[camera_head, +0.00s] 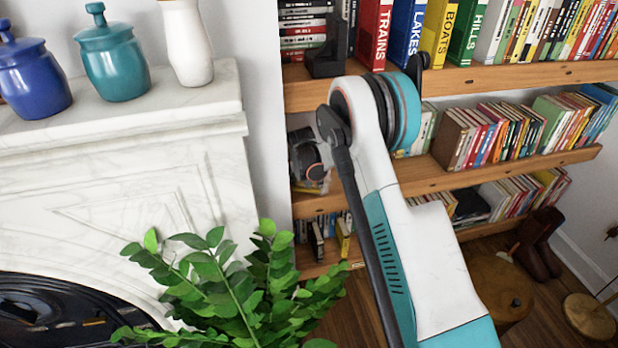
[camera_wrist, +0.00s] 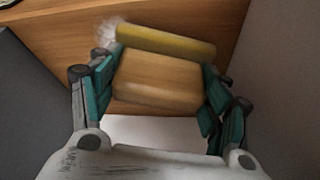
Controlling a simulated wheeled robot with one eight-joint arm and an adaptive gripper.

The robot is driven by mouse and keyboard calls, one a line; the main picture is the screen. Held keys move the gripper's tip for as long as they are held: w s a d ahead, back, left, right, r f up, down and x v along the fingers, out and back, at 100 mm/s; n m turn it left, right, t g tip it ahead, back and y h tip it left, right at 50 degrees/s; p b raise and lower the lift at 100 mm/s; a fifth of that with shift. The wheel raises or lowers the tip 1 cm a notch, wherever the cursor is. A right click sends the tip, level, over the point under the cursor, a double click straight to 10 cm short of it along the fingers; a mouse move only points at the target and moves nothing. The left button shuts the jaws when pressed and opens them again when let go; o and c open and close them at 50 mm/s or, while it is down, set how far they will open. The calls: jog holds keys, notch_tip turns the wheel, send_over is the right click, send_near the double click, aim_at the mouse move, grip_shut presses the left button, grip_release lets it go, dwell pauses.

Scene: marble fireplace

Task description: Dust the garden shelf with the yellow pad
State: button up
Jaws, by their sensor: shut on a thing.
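In the wrist view, my gripper (camera_wrist: 160,88) is shut on a wooden block (camera_wrist: 158,80), with a teal finger at each side. A yellow pad (camera_wrist: 165,42) runs along the block's far side, tilted slightly. It is close to a wooden board (camera_wrist: 205,15); I cannot tell whether it touches. A pale fuzzy patch (camera_wrist: 107,32) shows by the pad's left end. In the head view, wooden shelves (camera_head: 470,77) carry rows of books. My arm reaches in front of them and hides part of them. No garden label is readable, so I cannot tell which shelf is the garden one.
A white marble fireplace (camera_head: 110,175) stands at the left, with a blue jar (camera_head: 35,80), a teal jar (camera_head: 112,62) and a white vase (camera_head: 187,42) on its mantel. A leafy plant (camera_head: 235,285) is in front. Boots (camera_head: 538,243) stand at the right.

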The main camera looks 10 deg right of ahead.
jog(key=shift+f, duration=0.45)
